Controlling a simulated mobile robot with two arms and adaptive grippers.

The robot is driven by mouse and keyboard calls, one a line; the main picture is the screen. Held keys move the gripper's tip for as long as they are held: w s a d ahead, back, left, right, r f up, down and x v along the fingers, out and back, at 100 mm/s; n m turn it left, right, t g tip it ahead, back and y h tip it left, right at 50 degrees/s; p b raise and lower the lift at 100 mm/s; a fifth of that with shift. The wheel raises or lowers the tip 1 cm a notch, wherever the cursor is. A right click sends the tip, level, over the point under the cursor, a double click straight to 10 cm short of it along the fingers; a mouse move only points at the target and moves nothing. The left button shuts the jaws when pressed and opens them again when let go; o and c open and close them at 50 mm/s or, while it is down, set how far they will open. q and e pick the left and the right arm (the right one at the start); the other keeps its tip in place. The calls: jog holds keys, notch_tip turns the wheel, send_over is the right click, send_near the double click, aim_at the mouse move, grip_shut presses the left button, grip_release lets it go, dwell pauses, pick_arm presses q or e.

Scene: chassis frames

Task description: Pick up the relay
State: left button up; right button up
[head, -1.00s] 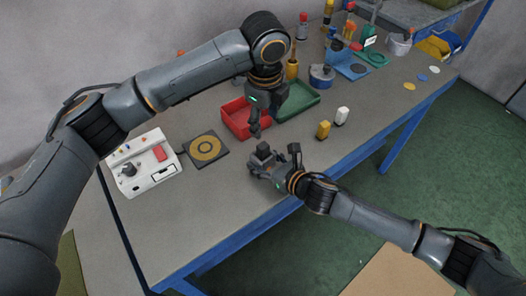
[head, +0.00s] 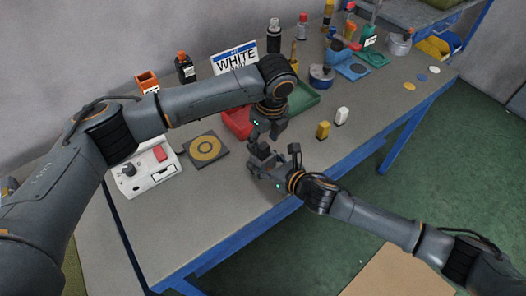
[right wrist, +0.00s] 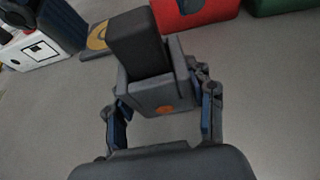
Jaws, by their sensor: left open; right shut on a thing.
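A black block (right wrist: 137,42), which looks like the relay, stands upright in a grey box-like holder with an orange mark (right wrist: 163,98) in the right wrist view. My right gripper (right wrist: 165,108) is shut on the grey holder, with one finger at each side. In the head view the block (head: 264,147) shows at the right gripper (head: 268,163), low over the bench. My left gripper (head: 265,132) is open just above and behind the block. Whether its fingers touch the block cannot be told.
A red tray (head: 236,124) and a green tray (head: 304,102) lie behind the grippers. A white console (head: 150,178) and a dark mat with a yellow ring (head: 207,141) lie to the left. Yellow (head: 323,130) and white (head: 341,116) blocks stand to the right. The front bench is clear.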

aim_at(263, 145)
pick_arm(q)
jog(key=shift+w+a+f, duration=0.1)
jog(key=shift+f, duration=1.25)
pick_arm(e)
jog(key=shift+f, duration=0.1)
pick_arm(q)
grip_shut()
jog(key=shift+r, duration=0.1)
notch_tip(263, 145, up, 10)
jog(key=shift+f, duration=0.1)
pick_arm(e)
jog(key=o, duration=1.3)
jog(key=shift+o, duration=0.2)
